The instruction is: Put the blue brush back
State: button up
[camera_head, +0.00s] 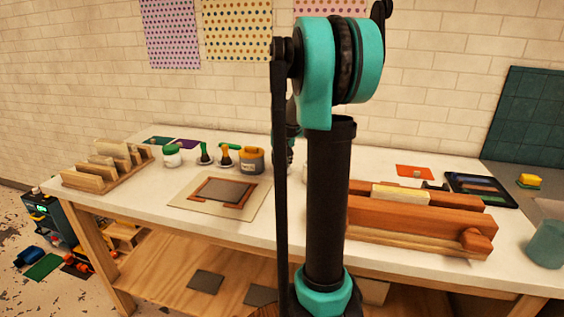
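I cannot make out a blue brush for certain. A green-handled tool (205,153) and a yellow-handled tool (225,154) stand on the white table (150,190), left of my arm. A grey and yellow tub (251,159) stands beside them, with a green handle (230,146) lying near its top. My own arm fills the middle of the picture and hides part of the table behind it. My gripper does not show clearly; it is out of view or behind the arm.
A wooden rack (110,165) stands at the table's left end. A framed board (222,192) lies near the front. A wooden block assembly (420,220) is right of my arm. Behind it is a black tray (509,203) with coloured items. A teal cup (546,244) stands far right.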

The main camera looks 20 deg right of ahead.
aim_at(282, 150)
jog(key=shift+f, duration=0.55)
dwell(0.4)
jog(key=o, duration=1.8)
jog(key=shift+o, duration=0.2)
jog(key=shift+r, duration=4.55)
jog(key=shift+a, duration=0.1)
